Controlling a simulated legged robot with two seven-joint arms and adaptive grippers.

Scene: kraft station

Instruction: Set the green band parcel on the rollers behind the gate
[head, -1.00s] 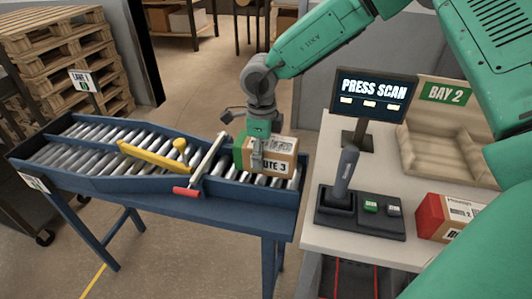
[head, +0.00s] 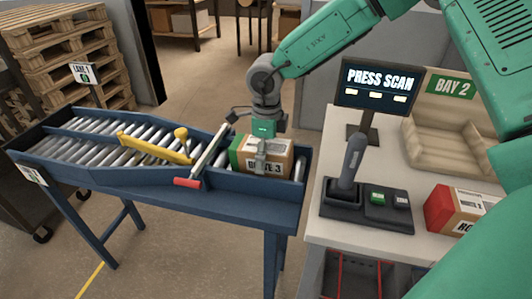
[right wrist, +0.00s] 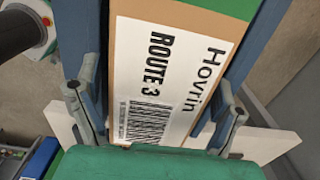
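The green band parcel (head: 276,160), a brown box with a green end and a ROUTE 3 label, sits on the conveyor rollers right of the gate bar (head: 208,152) in the head view. My right gripper (head: 261,158) is over it, with a finger in front of its near face. In the right wrist view the label side (right wrist: 165,80) fills the middle between two spread fingers (right wrist: 157,105). A narrow gap shows beside the left finger, so the gripper looks open around the parcel. My left gripper is not in view.
A yellow diverter (head: 155,147) lies across the rollers left of the gate. The blue conveyor rail (head: 240,190) runs along the front. Right are a scan screen (head: 378,90), a button console (head: 365,208) and a red-ended parcel (head: 455,209) on the counter.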

